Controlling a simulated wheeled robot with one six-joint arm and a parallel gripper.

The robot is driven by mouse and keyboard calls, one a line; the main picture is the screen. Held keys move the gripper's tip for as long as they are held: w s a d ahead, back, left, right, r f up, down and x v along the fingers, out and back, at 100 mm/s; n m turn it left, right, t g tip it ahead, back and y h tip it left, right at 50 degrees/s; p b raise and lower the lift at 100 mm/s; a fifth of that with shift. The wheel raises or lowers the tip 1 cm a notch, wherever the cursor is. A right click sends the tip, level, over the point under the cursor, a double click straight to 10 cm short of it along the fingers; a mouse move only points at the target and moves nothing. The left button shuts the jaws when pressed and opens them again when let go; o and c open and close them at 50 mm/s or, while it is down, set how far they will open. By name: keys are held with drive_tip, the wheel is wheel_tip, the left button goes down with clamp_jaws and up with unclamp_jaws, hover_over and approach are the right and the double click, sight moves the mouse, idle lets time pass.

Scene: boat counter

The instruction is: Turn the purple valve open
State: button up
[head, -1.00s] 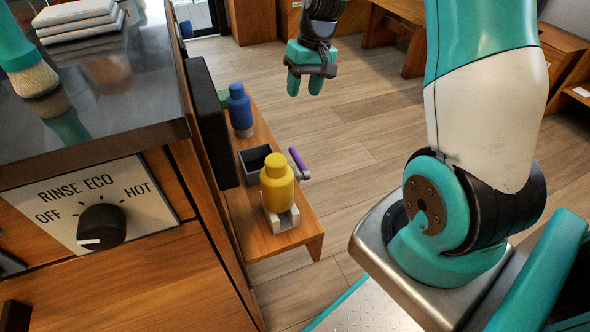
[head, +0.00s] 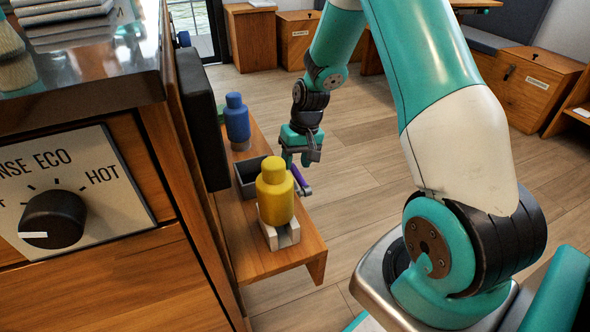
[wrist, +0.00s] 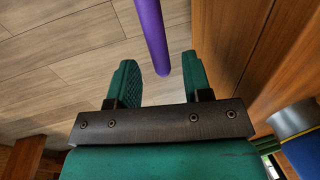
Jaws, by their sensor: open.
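The purple valve handle (head: 299,177) is a slim bar at the right edge of the wooden shelf, behind the yellow bottle in the head view. A grey metal piece joins its lower end, and my gripper partly covers its upper part. My gripper (head: 297,162) points down right at the handle. In the wrist view, my gripper (wrist: 157,66) is open with its two green fingers apart. The end of the purple handle (wrist: 152,35) shows in the gap between the fingertips. I cannot tell its depth relative to them, and no contact is visible.
A yellow bottle (head: 275,191) stands in a pale holder near the shelf's front end. A dark open box (head: 247,181) and a blue bottle (head: 237,122) sit farther back on the wooden shelf (head: 258,262). The counter with the dial (head: 54,219) is at left. Open floor lies right.

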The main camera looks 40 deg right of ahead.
drive_tip(key=shift+a+f, duration=0.15)
drive_tip(key=shift+f, duration=0.6)
clamp_jaws()
drive_tip(key=shift+w, duration=0.1)
